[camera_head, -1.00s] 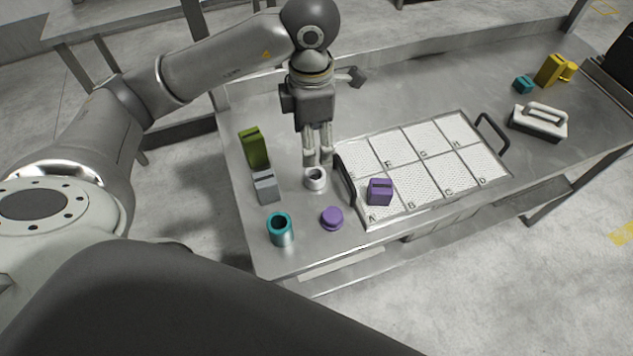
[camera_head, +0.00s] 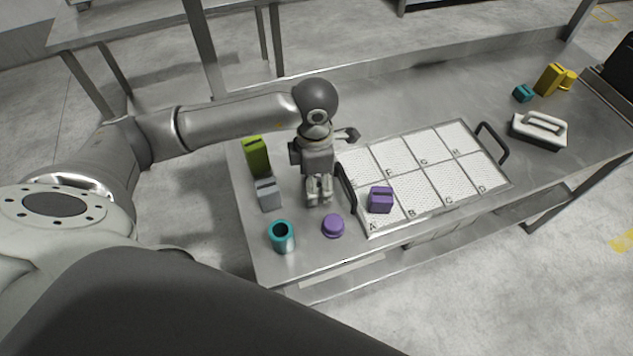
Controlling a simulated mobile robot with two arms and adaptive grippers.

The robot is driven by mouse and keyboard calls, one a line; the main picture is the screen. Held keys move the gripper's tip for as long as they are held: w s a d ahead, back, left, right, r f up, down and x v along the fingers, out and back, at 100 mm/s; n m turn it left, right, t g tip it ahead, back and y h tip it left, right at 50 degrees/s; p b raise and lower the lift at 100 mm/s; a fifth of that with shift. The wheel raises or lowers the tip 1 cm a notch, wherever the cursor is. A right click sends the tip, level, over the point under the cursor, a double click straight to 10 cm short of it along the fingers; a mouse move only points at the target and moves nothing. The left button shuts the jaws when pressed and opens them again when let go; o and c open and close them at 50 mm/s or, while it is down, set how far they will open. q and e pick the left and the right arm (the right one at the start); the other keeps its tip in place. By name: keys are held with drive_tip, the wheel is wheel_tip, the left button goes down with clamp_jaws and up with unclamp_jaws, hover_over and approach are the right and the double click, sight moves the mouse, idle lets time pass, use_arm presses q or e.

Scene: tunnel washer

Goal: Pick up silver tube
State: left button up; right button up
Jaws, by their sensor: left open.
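My left gripper (camera_head: 319,199) points straight down at the table, left of the tray's near-left handle. It is open, with its fingertips low over the spot where the short silver tube stood upright. The fingers cover the tube, and I cannot tell it apart from them now. I cannot tell whether the fingers touch it. My right gripper is not in view.
Close by stand a teal tube (camera_head: 282,237), a purple round piece (camera_head: 333,226), a grey block (camera_head: 268,194) and a green block (camera_head: 256,155). A purple block (camera_head: 380,199) sits in compartment A of the lettered tray (camera_head: 441,206).

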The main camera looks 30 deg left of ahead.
use_arm(q)
drive_tip(key=c, duration=1.1)
drive_tip(key=shift+c, duration=0.2)
drive_tip(key=shift+r, duration=0.1)
